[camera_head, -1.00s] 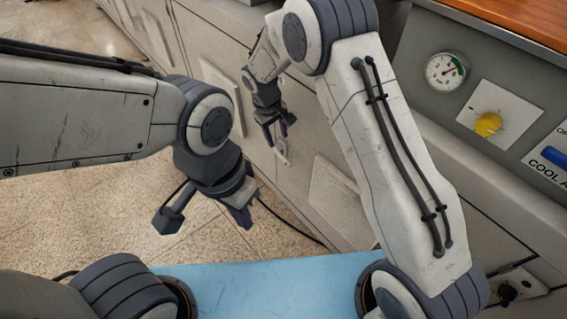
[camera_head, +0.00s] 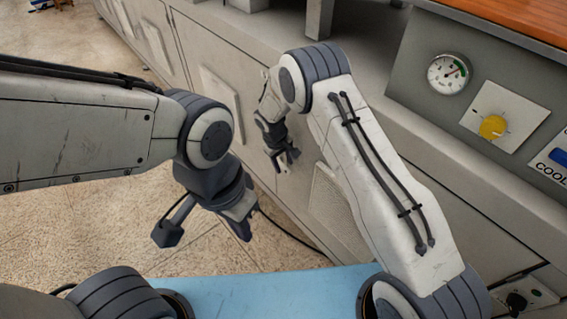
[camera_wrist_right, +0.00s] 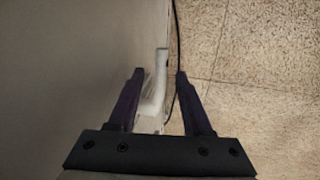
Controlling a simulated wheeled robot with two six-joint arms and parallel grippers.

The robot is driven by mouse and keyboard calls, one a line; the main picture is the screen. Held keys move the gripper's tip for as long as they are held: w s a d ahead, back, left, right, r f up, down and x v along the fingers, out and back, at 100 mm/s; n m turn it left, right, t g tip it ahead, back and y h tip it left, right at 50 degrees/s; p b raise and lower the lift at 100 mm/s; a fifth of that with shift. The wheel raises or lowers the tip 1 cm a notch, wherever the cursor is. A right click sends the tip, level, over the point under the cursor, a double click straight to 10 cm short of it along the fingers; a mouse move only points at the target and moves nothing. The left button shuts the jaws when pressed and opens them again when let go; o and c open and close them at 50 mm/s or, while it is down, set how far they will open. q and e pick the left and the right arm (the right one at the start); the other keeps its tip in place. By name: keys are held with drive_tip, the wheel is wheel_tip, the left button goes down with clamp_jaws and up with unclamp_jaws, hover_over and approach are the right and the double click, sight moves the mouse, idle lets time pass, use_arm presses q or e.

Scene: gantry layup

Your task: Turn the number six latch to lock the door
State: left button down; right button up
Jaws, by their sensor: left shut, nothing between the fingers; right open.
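My right gripper (camera_head: 285,162) is open close to the cabinet front, pointing down, beside a small pale latch (camera_head: 283,158) that it partly hides. In the right wrist view the same latch (camera_wrist_right: 154,92) is a pale handle standing out from the cabinet face, between the two open dark fingers (camera_wrist_right: 160,72). It lies nearer the left finger, and I cannot tell whether it touches. No number is readable on it. My left gripper (camera_head: 241,226) is shut and empty, hanging above the floor, away from the cabinet.
A dark cable (camera_wrist_right: 175,60) runs along the floor. The tiled floor (camera_head: 80,220) is open at left.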

clamp_jaws()
idle(1.4)
